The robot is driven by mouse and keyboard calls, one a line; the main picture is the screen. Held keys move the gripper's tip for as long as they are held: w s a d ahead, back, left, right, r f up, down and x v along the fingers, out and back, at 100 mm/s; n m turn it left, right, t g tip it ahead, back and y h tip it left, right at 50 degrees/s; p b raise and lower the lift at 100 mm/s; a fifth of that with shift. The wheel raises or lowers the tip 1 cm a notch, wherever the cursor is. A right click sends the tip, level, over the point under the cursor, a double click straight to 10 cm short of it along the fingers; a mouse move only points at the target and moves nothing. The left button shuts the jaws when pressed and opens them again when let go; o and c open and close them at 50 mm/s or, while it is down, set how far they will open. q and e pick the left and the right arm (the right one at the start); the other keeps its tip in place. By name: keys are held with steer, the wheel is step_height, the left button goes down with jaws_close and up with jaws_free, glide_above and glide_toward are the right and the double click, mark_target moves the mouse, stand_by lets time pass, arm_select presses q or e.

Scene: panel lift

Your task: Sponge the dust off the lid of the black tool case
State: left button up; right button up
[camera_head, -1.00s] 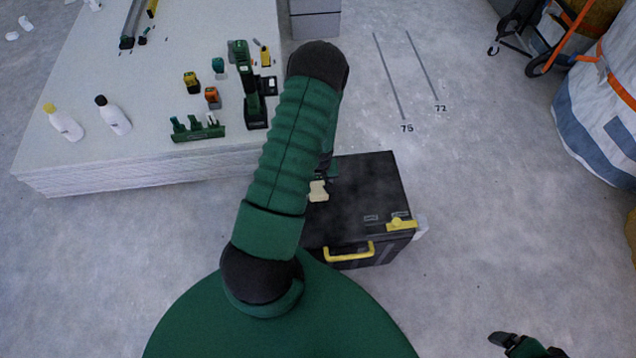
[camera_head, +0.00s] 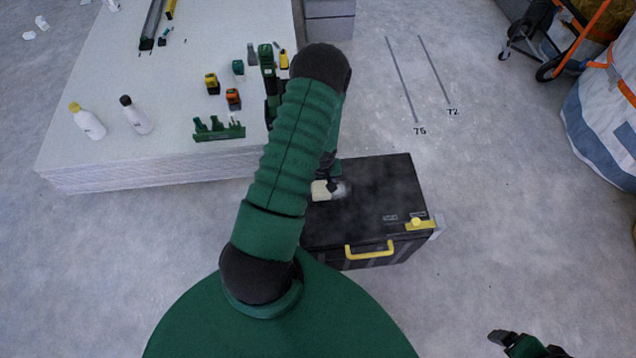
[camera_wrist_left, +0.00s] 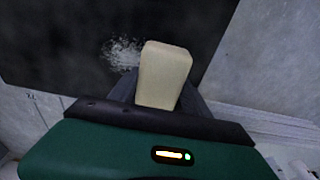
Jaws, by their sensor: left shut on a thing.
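The black tool case (camera_head: 375,190) stands on the floor with its lid closed and its yellow handle (camera_head: 369,250) facing me. A pale dust patch (camera_wrist_left: 122,54) lies on the dark lid, just beside the sponge in the left wrist view. My left gripper (camera_wrist_left: 158,100) is shut on a cream sponge (camera_wrist_left: 166,74), which also shows over the lid's left part in the head view (camera_head: 320,190). I cannot tell whether the sponge touches the lid. My left forearm hides the case's left edge. My right gripper (camera_head: 503,338) is at the bottom right, apart from the case; its jaws are unclear.
A stack of white panels (camera_head: 110,178) at the left bears two bottles (camera_head: 137,115), a green rack (camera_head: 219,131) and several tools. A grey block (camera_head: 329,20) is behind. A hand truck (camera_head: 562,45) and white bag (camera_head: 605,120) stand at the right. Floor right of the case is clear.

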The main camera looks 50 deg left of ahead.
arm_select(q)
step_height(320, 180, up, 2)
steer(key=shift+d+r+p, duration=0.1)
steer(key=shift+p, duration=0.55)
steer(key=r+p, duration=0.2)
steer(key=shift+a+r, duration=0.2)
steer(key=shift+r, duration=0.2)
steer(key=shift+d, duration=0.1)
